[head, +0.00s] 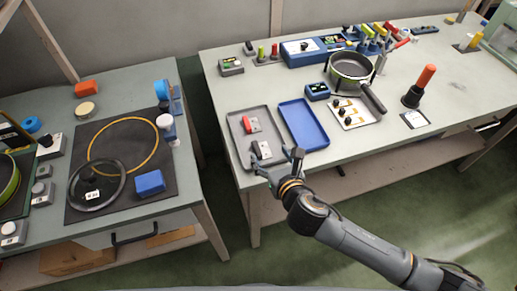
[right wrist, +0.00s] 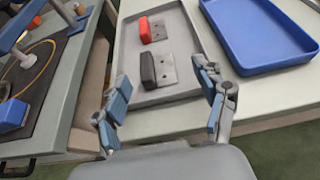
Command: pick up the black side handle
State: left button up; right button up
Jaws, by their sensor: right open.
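The black side handle (right wrist: 148,68), a dark block on a grey metal bracket, lies in the near part of the grey tray (right wrist: 185,32). In the head view the handle (head: 256,149) shows just beyond my right gripper (head: 276,164). The red side handle (right wrist: 145,30) lies farther back in the same tray, and also shows in the head view (head: 250,125). In the right wrist view my right gripper (right wrist: 162,82) is open and empty, its fingers spread either side of the black handle in the picture. I cannot tell its exact height above the tray. My left gripper is not in view.
A blue tray (head: 318,137) lies right of the grey tray. A pan (head: 350,72), a card with knobs (head: 353,113) and an orange-handled tool (head: 419,86) stand farther right. The left table (head: 50,84) holds a lid (head: 96,186) on a dark mat, across a gap.

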aim_at(262, 150)
jog(key=shift+a+x, duration=0.2)
jog(key=shift+x, duration=1.35)
jog(key=shift+a+x, duration=0.15)
jog(key=shift+x, duration=1.4)
jog(key=shift+s, duration=0.2)
jog(key=shift+c, duration=0.4)
jog(key=c, duration=1.2)
jog(key=shift+r, duration=0.1)
